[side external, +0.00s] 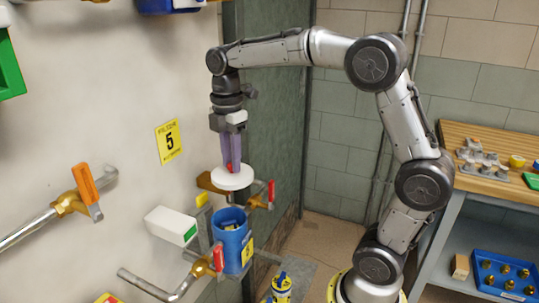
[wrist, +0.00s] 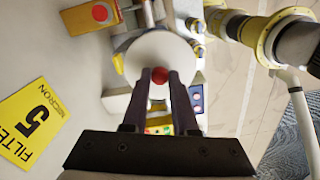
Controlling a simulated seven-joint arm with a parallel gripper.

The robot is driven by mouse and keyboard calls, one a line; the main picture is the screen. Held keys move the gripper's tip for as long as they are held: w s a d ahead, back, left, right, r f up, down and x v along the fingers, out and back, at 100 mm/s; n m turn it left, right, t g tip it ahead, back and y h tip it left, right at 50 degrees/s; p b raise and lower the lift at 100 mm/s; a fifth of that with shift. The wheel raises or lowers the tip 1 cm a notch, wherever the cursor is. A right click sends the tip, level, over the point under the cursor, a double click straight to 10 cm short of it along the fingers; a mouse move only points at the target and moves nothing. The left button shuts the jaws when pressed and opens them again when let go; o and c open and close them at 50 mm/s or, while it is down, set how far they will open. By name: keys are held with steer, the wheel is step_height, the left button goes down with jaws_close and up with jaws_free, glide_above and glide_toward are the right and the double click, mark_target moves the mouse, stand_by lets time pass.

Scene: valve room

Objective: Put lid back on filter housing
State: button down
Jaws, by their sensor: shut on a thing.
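The lid is a white disc (side external: 232,178) with a small red knob. My gripper (side external: 233,165) is shut on the red knob and holds the lid roughly level. The lid hangs above the blue filter housing (side external: 231,240), with a clear gap between them. The housing is open at the top, and something pale and yellowish shows inside it. In the wrist view the lid (wrist: 160,55) and its red knob (wrist: 158,76) sit between my two fingertips. The lid hides most of the housing there.
Red-handled valves (side external: 219,259) stand at the housing's front and right side (side external: 270,193). A white box (side external: 171,225) sits to its left, by an orange-handled valve (side external: 87,192) on the wall. A yellow sign (side external: 168,141) marked 5 is on the wall. A workbench (side external: 490,170) stands at right.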

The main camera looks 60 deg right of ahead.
mark_target(225, 173)
steer(key=shift+w+a+f, duration=0.25)
steer(key=shift+w+a, duration=0.4)
steer(key=shift+w, duration=0.15)
step_height(225, 173, down, 4)
steer(key=shift+s+d, duration=0.1)
steer(key=shift+f, duration=3.65)
steer(key=shift+f, duration=0.2)
steer(key=shift+c, duration=0.6)
jaws_free()
steer(key=shift+r, duration=3.5)
